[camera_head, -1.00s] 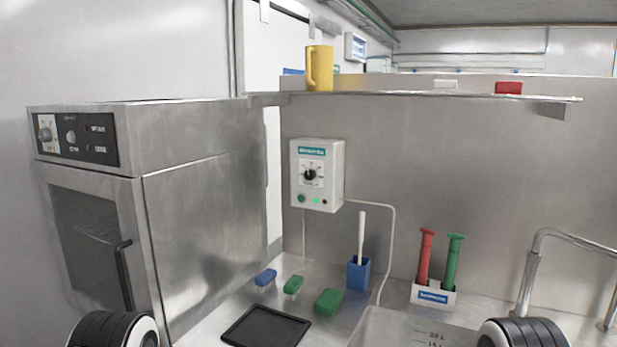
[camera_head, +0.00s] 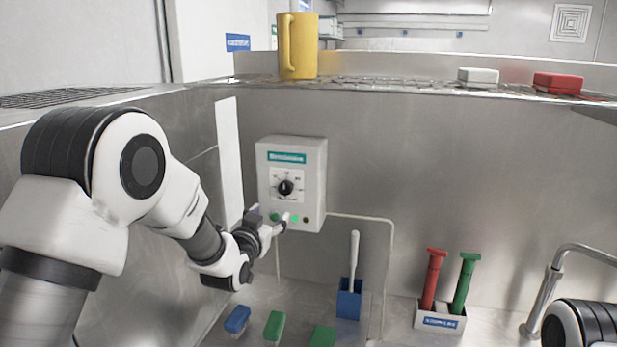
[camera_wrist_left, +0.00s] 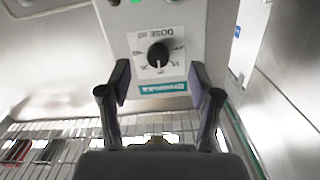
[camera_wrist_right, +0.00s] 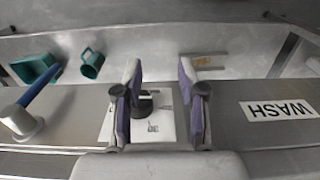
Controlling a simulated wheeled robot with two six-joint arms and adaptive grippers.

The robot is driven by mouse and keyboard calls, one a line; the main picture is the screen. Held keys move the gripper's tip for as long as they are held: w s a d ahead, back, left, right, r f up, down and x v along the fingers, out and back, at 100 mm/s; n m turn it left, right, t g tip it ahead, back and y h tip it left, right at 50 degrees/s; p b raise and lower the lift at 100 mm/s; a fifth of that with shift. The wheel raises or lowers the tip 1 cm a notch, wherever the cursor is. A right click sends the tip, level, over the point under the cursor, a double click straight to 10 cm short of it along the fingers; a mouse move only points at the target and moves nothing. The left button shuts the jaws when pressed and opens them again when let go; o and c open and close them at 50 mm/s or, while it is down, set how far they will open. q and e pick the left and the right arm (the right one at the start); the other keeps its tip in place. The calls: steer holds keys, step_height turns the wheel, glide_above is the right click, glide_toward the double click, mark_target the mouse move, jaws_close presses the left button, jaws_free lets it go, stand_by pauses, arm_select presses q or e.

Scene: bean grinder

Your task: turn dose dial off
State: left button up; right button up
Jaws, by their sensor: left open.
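The dose dial is a black knob (camera_head: 286,187) on a white, marked plate on the front of the white control box (camera_head: 313,170), which is on the steel wall. In the left wrist view the dial (camera_wrist_left: 158,54) appears upside down, with its "DOSE ml" lettering. My left gripper (camera_head: 270,222) is just below the dial, in front of the box's lower part. In its wrist view the fingers (camera_wrist_left: 160,80) are apart, with nothing between them. My right gripper (camera_wrist_right: 160,82) is open and apart from the box. Its fingers do not show in the head view.
A green light (camera_head: 295,219) and buttons sit low on the box. A blue holder (camera_head: 349,304) and a rack with red and green tools (camera_head: 440,318) stand below. A yellow mug (camera_head: 298,45) is on the shelf above. The right wrist view shows a WASH label (camera_wrist_right: 278,110).

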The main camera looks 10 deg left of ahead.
mark_target(284, 189)
arm_select(q)
steer(key=shift+t, duration=0.3)
steer(key=w+r+p, duration=0.1)
steer(key=w, duration=0.1)
steer(key=w+p, duration=0.1)
steer(key=w, duration=0.2)
steer(key=w+r+p, duration=0.1)
steer(key=w, duration=0.2)
steer(key=shift+d+r, duration=0.3)
steer(key=shift+d, duration=0.1)
steer(key=shift+w+a+f, duration=0.1)
steer(key=shift+w, duration=0.1)
steer(key=shift+s+r, duration=0.2)
steer(key=shift+s, duration=0.1)
steer(key=shift+d, duration=0.3)
steer(key=c, duration=0.5)
steer(key=shift+s+a, duration=0.1)
steer(key=c, duration=0.6)
